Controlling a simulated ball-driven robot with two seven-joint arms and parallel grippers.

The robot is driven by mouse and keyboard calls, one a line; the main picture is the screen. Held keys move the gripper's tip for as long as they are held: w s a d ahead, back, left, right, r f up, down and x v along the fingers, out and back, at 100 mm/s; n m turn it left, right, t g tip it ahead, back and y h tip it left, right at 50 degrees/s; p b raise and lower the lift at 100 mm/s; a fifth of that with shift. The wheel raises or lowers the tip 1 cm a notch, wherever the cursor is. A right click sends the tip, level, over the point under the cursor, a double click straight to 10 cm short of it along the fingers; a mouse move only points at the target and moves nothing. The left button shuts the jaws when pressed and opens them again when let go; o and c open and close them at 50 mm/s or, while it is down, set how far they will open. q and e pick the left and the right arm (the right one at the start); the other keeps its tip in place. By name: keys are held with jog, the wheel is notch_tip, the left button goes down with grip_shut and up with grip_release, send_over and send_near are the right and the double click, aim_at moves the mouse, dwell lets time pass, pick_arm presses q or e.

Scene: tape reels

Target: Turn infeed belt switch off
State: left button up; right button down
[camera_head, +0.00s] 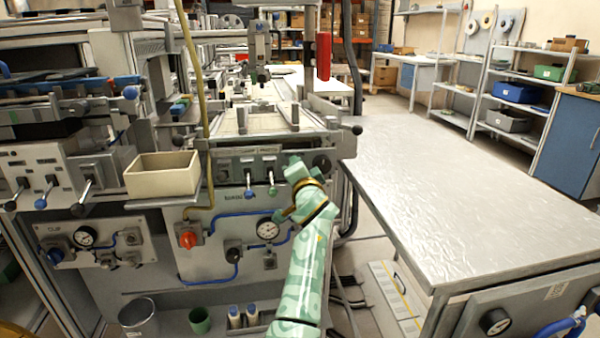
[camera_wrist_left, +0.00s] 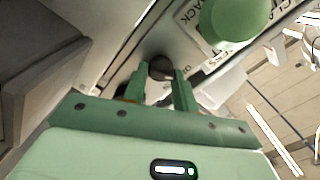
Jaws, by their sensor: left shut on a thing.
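My left arm comes up from the bottom middle in the head view. Its green gripper (camera_head: 296,170) is at the right part of a grey switch panel (camera_head: 225,172). In the left wrist view, the fingers (camera_wrist_left: 160,88) are shut on a dark round knob (camera_wrist_left: 160,67). A green knob (camera_wrist_left: 235,16) is close beside it. In the head view, the green-tipped lever (camera_head: 272,189) and a blue-tipped lever (camera_head: 249,192) hang left of the gripper. The held knob is hidden there. I cannot read which switch is the infeed belt's. My right gripper is not in view.
A cream box (camera_head: 163,175) sits left of the panel. A red knob (camera_head: 188,238) and a gauge (camera_head: 267,229) are below. Another lever panel (camera_head: 60,172) is at far left. A large bare table (camera_head: 460,180) stands right.

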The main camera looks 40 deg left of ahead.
pick_arm(q)
jog(key=shift+f+n, duration=0.2)
jog(key=shift+n, duration=0.3)
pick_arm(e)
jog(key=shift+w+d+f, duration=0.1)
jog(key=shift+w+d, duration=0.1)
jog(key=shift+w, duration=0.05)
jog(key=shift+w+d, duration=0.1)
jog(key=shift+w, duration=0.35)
pick_arm(q)
jog(key=o, duration=1)
jog(key=shift+c, duration=0.2)
jog(key=shift+r, duration=0.1)
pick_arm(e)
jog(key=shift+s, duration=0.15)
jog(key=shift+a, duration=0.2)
pick_arm(q)
jog(key=shift+s, duration=0.1)
